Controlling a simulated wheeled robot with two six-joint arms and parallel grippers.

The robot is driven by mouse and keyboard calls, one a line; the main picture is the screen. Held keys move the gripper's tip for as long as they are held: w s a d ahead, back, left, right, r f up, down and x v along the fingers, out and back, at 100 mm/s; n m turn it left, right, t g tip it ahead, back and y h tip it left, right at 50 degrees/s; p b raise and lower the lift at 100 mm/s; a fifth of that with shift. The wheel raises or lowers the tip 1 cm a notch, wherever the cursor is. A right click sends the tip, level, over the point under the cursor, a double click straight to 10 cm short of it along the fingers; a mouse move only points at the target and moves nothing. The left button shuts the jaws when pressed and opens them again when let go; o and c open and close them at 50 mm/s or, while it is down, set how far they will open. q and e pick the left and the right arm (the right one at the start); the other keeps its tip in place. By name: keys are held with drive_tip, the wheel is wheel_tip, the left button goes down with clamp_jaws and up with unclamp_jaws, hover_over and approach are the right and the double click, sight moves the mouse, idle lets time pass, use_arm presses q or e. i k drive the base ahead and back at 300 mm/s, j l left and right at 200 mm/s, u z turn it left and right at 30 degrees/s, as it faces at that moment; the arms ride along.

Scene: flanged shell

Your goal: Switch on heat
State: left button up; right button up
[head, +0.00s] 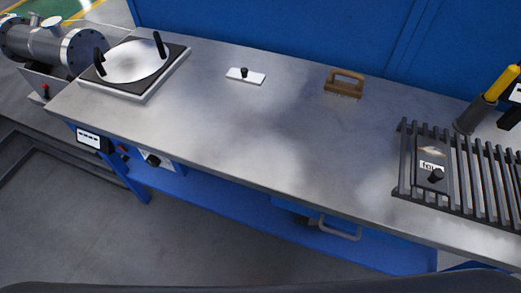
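No control in view is readably marked as heat. A small white plate with a black knob (245,73) lies on the back middle of the steel bench (230,130). A dark box with a white label and a black knob (436,175) lies on the slatted rack at the right; its label is too small to read. Under the bench's front left edge are a panel with a white display (90,139), a small red button (122,149) and a black knob (152,160). A round metal plate (133,61) with two black handles sits on a square base. Neither gripper shows.
A flanged metal shell (52,45) lies beyond the bench's left end. A wooden-handled brush (344,83) stands at the back. A dark slatted rack (485,180) and a yellow-handled tool (502,81) in a dark holder are at the right. The bench middle is clear.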

sight(122, 148)
drive_tip(key=u, duration=1.2)
